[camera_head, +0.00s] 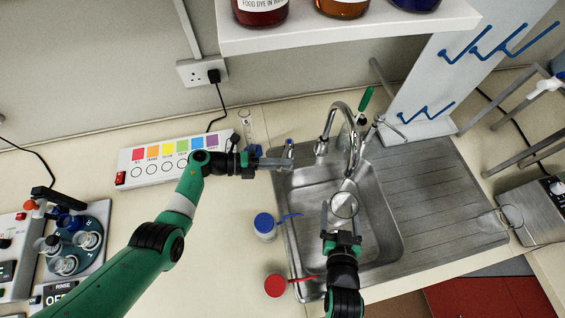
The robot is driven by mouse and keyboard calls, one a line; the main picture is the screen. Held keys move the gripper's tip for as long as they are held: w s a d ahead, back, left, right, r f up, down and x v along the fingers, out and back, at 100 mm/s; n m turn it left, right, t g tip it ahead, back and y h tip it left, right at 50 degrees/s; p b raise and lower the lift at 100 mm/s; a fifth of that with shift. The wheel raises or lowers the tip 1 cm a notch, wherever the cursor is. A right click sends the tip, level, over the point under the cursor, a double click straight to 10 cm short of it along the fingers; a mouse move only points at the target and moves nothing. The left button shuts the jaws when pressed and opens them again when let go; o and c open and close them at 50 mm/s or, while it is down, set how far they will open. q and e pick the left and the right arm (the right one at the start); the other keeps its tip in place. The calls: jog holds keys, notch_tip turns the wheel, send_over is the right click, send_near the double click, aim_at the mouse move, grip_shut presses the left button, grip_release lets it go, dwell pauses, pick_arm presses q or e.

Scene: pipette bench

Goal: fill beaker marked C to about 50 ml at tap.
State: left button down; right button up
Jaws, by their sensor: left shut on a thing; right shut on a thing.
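The beaker (344,204) is a small clear vessel in the sink basin, below the spout of the curved metal tap (353,125). My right gripper (341,217) is shut on it from the front. The letter C, the graduations and the water level are too small to read, and I cannot tell whether water is running. The fingertips partly hide the contact.
The metal sink (395,215) has a ribbed drainboard (430,175) on its right. A blue-capped wash bottle (264,226) and a red one (275,286) stand left of the basin. A colour-patch box (165,160) and cylinder (246,125) are behind my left arm. A shelf (340,32) overhangs the back.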

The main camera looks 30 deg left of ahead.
pick_arm(q)
jog(key=shift+f, duration=0.15)
jog(key=c, duration=0.8)
grip_release()
jog(key=shift+c, duration=0.2)
jog(key=v, duration=1.2)
